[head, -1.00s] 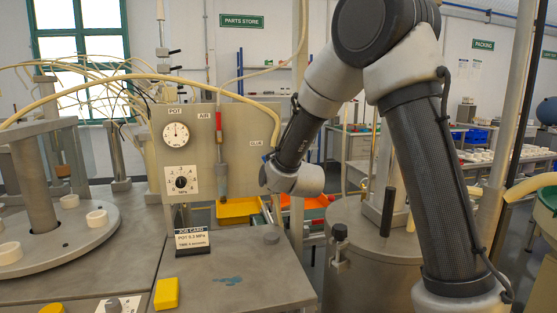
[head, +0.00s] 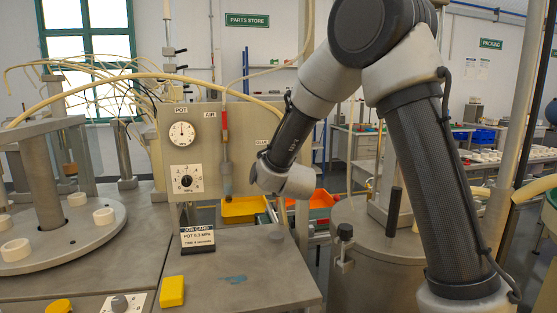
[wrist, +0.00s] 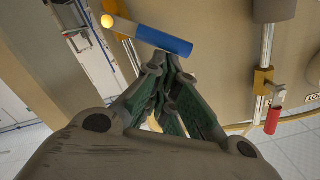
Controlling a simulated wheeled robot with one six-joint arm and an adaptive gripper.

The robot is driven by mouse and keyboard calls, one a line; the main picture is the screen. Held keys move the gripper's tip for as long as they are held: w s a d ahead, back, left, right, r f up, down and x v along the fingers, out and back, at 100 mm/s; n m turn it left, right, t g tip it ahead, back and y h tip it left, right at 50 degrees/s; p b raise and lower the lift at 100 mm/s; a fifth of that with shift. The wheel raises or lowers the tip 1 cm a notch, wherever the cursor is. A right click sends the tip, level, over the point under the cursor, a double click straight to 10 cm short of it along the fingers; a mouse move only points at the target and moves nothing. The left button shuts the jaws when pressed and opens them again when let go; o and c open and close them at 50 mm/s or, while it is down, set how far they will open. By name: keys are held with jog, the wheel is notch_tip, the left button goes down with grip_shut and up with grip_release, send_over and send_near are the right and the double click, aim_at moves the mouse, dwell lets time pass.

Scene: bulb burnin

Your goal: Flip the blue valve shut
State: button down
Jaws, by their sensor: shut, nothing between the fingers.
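The blue valve handle (wrist: 164,40) shows in the wrist view, just beyond my fingertips. It has a blue grip on a pale metal lever, with an orange-yellow pivot end (wrist: 108,20) at the left. The lever lies across the picture, sloping down to the right. My gripper (wrist: 169,62) is shut and empty, its tips close below the blue grip; I cannot tell whether they touch it. In the head view my arm hides the gripper and the blue valve, beside the grey panel (head: 242,130).
The red valve handle (wrist: 272,120) hangs to the right in the wrist view and shows under the AIR label (head: 225,122) in the head view. A job card (head: 198,238) and a yellow block (head: 172,291) stand on the bench (head: 265,285). A yellow bin (head: 240,211) sits behind.

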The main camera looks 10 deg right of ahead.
jog(key=shift+a+f+n+h, duration=0.15)
jog(key=shift+a+f+n, duration=0.65)
jog(key=shift+n, duration=0.6)
jog(key=shift+a+f+n+h, duration=0.15)
jog(key=shift+a+f+n, duration=0.65)
jog(key=shift+n, duration=0.6)
jog(key=shift+a, duration=0.1)
jog(key=shift+s, duration=0.15)
